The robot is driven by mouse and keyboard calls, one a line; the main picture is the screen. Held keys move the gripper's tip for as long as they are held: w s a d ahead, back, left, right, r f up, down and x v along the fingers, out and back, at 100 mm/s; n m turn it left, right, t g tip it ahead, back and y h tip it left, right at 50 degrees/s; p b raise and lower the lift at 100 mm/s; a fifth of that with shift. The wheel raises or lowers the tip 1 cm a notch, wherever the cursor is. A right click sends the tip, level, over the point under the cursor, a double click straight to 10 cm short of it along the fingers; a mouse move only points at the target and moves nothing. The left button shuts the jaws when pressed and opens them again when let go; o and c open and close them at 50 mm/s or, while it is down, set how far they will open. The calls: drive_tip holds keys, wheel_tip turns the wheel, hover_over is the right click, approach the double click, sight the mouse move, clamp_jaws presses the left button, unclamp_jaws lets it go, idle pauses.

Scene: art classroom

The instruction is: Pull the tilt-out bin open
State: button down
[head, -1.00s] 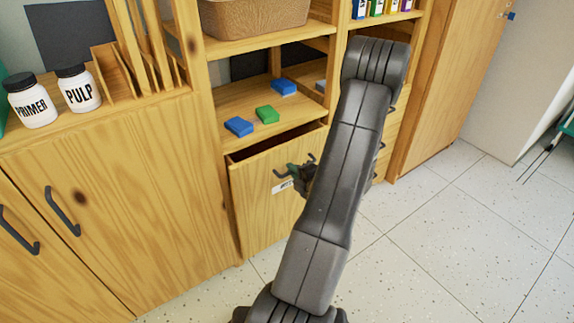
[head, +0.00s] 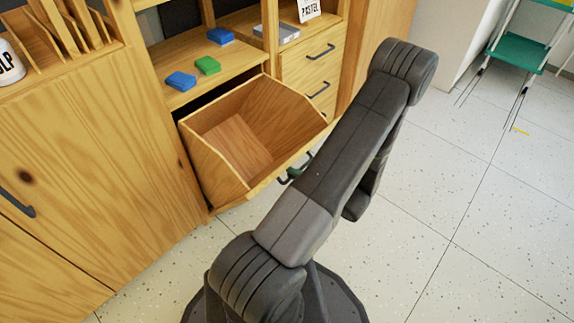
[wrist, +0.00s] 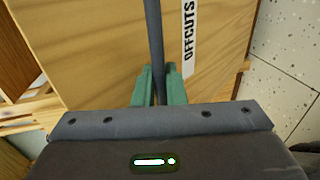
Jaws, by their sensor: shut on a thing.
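The tilt-out bin (head: 215,142) is a wooden box tipped well out of the cabinet, and its empty inside shows in the head view. Its front panel fills much of the wrist view (wrist: 100,55), with a white label reading OFFCUTS (wrist: 189,38). The bin's dark bar handle (wrist: 154,40) runs down between the green fingers of my gripper (wrist: 158,88), which is shut on it. In the head view my gripper is mostly hidden behind my arm; a bit of green shows by the handle.
Blue and green blocks (head: 207,65) lie on the shelf above the bin. Drawers (head: 312,66) with dark handles stand to the right, and a closed cupboard door (head: 60,170) to the left.

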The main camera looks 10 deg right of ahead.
drive_tip(key=shift+d+f, duration=0.1)
drive_tip(key=shift+f, duration=0.05)
drive_tip(key=c, duration=1.9)
unclamp_jaws()
drive_tip(key=p+v, duration=0.4)
drive_tip(key=v, duration=1)
